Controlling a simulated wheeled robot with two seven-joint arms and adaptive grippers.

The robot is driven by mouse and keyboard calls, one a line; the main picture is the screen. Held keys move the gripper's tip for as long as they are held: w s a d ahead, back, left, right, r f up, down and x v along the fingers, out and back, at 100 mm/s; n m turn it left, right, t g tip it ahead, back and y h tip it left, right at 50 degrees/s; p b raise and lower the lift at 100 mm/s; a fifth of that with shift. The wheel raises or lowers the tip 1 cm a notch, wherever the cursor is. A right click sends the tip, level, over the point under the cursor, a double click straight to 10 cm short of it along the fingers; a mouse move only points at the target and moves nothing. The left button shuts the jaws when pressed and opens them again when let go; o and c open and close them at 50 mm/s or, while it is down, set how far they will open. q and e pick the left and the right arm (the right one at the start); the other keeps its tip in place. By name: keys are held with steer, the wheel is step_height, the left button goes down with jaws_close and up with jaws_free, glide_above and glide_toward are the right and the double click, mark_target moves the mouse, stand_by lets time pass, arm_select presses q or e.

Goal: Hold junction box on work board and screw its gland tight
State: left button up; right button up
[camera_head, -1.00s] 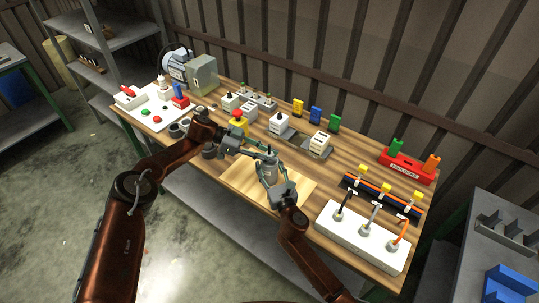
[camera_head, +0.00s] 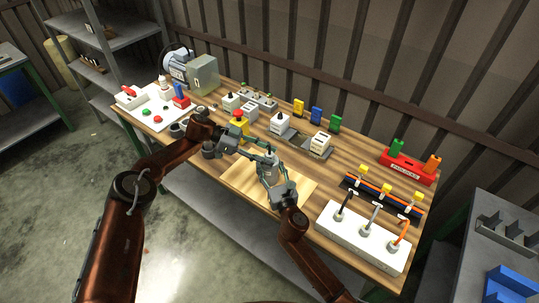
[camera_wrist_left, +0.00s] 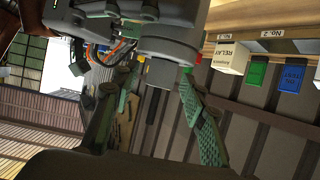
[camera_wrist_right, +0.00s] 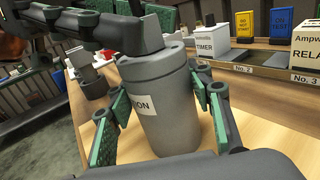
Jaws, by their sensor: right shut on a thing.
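The junction box is a grey cylinder (camera_wrist_right: 165,105) with a partly hidden white label ending in "ION". It stands upright over the pale work board (camera_head: 240,183). My right gripper (camera_wrist_right: 165,125) is shut on its body, one green pad on each side; it also shows in the head view (camera_head: 270,182). My left gripper (camera_head: 262,150) is at the box's upper part. In the upside-down left wrist view its green-padded fingers (camera_wrist_left: 160,90) stand apart around a short grey stub (camera_wrist_left: 160,73), apparently the gland. Gaps show beside the stub. Part of the box top is hidden by the left gripper.
Labelled relay and timer blocks (camera_wrist_right: 208,43) stand behind the board. A yellow bottle with a red top (camera_head: 238,122) is close to my left wrist. A white block with cabled plugs (camera_head: 350,240) lies to the right. The board's left part is clear.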

steer(key=shift+d, duration=0.1)
arm_select(q)
steer(key=v, duration=1.1)
arm_select(e)
steer(key=o, duration=1.7)
